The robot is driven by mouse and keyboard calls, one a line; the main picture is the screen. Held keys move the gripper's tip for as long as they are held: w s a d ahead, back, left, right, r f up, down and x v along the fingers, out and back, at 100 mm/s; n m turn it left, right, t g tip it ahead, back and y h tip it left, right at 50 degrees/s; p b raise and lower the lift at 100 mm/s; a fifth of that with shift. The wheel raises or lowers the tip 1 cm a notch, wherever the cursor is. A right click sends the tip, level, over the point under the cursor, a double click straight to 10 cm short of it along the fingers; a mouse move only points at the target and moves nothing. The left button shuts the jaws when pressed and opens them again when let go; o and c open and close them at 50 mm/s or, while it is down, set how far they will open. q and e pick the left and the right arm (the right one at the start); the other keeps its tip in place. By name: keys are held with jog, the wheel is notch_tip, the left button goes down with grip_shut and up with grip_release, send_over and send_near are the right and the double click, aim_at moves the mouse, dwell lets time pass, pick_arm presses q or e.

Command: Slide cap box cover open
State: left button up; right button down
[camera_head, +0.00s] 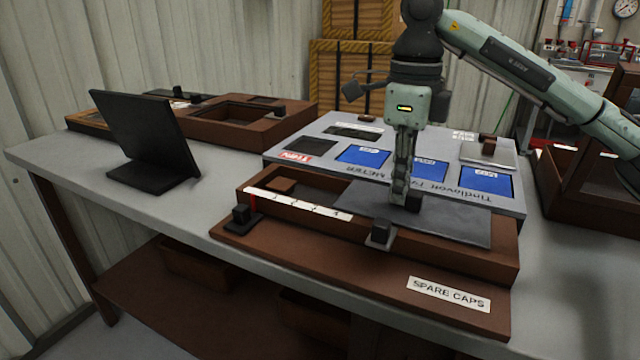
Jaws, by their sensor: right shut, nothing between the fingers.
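The cap box (300,222) is a long brown wooden box with a "SPARE CAPS" label (448,293) on its front ledge. Its flat grey cover (455,222) lies over the middle and right part of the box. The left part is uncovered, and a small brown block (282,185) shows in it. A dark knob (413,203) stands on the cover. My right gripper (400,196) points down, shut and empty, with its fingertips at the left side of the knob. I cannot tell whether they touch it. My left gripper is not in view.
A white scale strip (296,203) and small dark blocks (240,216) (380,236) sit along the box front. A grey panel with blue screens (362,156) stands close behind. A black tablet (146,140) stands left; the bench between is clear. A brown case (590,185) is at right.

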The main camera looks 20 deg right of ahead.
aim_at(432, 213)
jog(key=shift+s+d, duration=0.45)
jog(key=shift+s, duration=0.05)
jog(key=shift+s+d, duration=1.15)
jog(key=shift+s, duration=0.2)
jog(key=shift+s+d, duration=0.2)
jog(key=shift+s, duration=0.1)
jog(key=shift+w+a, duration=0.1)
jog(key=shift+w, duration=0.05)
